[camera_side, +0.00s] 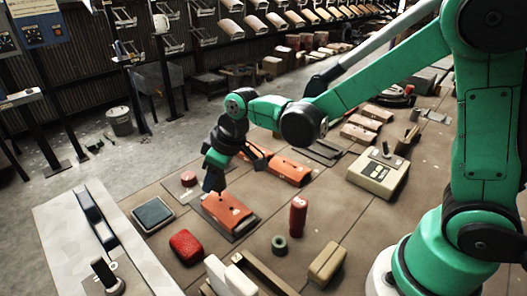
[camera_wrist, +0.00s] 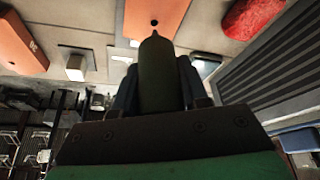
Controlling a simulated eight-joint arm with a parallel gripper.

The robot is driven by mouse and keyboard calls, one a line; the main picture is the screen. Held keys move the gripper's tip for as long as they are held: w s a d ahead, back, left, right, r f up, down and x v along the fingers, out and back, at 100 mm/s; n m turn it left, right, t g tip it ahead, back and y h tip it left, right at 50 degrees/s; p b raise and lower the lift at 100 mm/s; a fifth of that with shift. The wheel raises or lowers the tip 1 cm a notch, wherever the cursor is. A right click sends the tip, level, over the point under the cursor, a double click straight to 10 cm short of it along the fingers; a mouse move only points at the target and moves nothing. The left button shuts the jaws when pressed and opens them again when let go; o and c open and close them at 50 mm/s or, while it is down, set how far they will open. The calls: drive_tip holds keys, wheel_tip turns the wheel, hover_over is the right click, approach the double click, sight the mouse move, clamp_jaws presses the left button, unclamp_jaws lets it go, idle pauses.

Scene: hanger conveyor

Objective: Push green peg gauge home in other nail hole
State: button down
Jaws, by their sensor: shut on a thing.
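My gripper (camera_side: 214,180) points down over the near orange block (camera_side: 232,212), which sits on a dark base plate. In the wrist view my gripper (camera_wrist: 158,88) is shut on the dark green peg gauge (camera_wrist: 158,65), whose tapered tip points at the orange block (camera_wrist: 180,18). A round dark nail hole (camera_wrist: 154,22) shows in the block's face just beyond the tip. The peg looks outside this hole, but the gap is hard to judge. In the side view the peg is too small and dark to make out.
A second orange block (camera_side: 288,168) lies behind. A red rounded block (camera_side: 187,246), a dark-topped tray (camera_side: 153,214), a red cylinder (camera_side: 298,215) and a green ring (camera_side: 280,243) stand around the near block. Some bare tabletop lies between them.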

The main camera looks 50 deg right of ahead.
sight(216, 188)
drive_tip(key=shift+f, duration=1.65)
idle(0.5)
drive_tip(key=c, duration=0.7)
unclamp_jaws()
drive_tip(key=o, duration=0.6)
drive_tip(key=shift+c, duration=0.2)
drive_tip(key=shift+r, duration=3)
drive_tip(key=shift+d+r, duration=0.1)
